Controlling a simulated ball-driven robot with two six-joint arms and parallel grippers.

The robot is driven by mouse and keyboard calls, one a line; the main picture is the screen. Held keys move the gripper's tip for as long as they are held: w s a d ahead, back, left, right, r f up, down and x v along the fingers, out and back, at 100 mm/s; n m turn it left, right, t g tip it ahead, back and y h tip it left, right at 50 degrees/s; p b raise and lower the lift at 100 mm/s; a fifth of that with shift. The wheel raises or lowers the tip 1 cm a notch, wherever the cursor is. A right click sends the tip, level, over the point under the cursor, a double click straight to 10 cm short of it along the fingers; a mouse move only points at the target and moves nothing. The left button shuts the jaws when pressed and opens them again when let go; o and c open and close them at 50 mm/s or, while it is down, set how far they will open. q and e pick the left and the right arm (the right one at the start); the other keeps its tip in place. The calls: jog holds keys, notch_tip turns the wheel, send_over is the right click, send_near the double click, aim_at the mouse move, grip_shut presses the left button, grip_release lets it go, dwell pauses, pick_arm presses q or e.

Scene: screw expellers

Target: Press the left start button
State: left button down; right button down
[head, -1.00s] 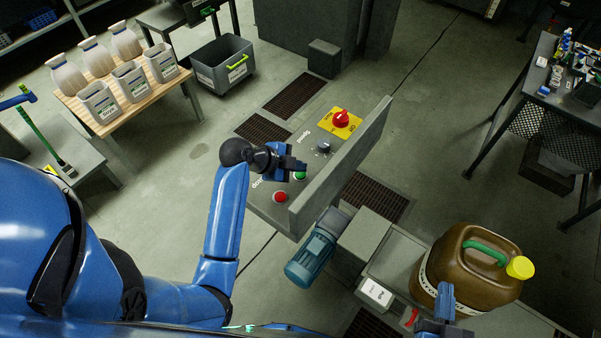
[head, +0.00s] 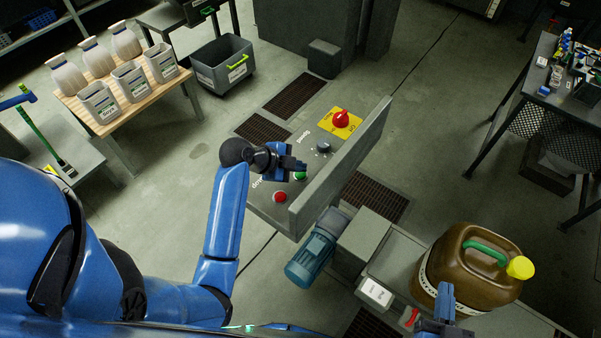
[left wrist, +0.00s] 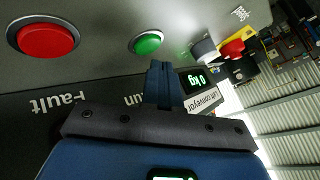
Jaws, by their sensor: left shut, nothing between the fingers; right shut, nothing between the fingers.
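The green start button (head: 300,176) sits on the grey control panel (head: 258,203), just beyond my left gripper (head: 300,166). In the left wrist view the green button (left wrist: 148,43) is lit and close to the shut fingertips of my left gripper (left wrist: 161,66). I cannot tell whether they touch. My right gripper (head: 437,318) is at the bottom edge by the brown canister, partly cut off, and empty.
A blue motor (head: 310,258) and a brown canister (head: 470,270) are at the lower right.

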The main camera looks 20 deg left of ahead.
aim_at(297, 176)
pick_arm(q)
jog(key=shift+f, duration=0.25)
jog(key=shift+f+b, duration=0.2)
jog(key=shift+b, duration=0.15)
jog(key=shift+f+b, duration=0.4)
jog(key=shift+f, duration=0.1)
dwell(0.6)
jog(key=shift+r, duration=0.2)
jog(key=shift+r+p, duration=0.75)
jog(key=shift+r+p, duration=2)
jog(key=shift+r, duration=0.5)
